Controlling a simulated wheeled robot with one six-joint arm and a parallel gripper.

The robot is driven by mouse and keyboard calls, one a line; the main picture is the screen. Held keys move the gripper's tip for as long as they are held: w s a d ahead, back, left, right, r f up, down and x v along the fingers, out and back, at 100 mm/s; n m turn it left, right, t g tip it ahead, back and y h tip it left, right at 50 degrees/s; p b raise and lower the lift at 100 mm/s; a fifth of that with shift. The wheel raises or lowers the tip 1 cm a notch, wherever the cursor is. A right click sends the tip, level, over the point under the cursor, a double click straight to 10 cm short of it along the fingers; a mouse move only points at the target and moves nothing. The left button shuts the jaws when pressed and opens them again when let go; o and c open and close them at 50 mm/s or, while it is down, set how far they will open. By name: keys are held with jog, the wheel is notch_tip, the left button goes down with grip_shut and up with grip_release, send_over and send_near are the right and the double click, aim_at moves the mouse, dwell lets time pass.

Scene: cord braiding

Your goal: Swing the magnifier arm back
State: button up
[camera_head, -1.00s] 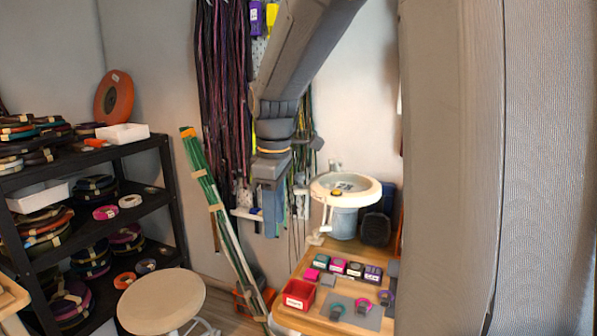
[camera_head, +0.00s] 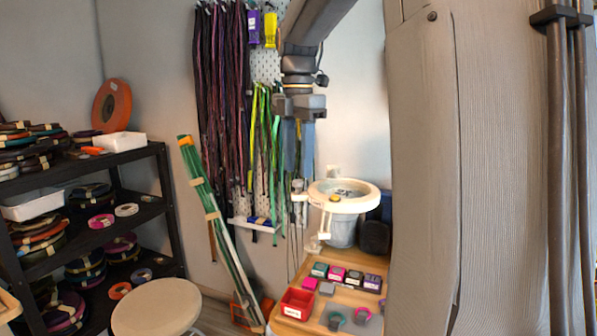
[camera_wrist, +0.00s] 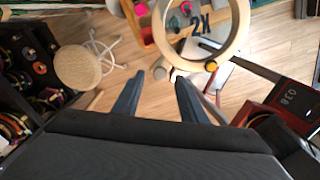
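The magnifier is a white ring (camera_head: 366,203) with a clear lens and a yellow knob, above the workbench in the head view. Its thin white arm (camera_head: 326,222) runs down to the bench's left side. In the wrist view the ring (camera_wrist: 243,35) is at the top, right of centre, with "2X" showing in the lens. My gripper (camera_head: 297,150) hangs left of and above the ring in the head view. In the wrist view my gripper (camera_wrist: 160,77) is open, with nothing between its fingers. The right fingertip appears close to the ring's lower left edge; whether they touch I cannot tell.
The wooden bench (camera_head: 330,256) holds a red bin (camera_head: 297,303), small labelled boxes and a grey mat. Cords hang on the pegboard behind my gripper. A round stool (camera_head: 157,308) and a black shelf (camera_head: 150,210) with spools stand left. Green rods (camera_head: 213,220) lean against the wall.

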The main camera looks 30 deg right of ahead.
jog(key=shift+f, duration=1.45)
jog(key=shift+c, duration=0.5)
grip_shut()
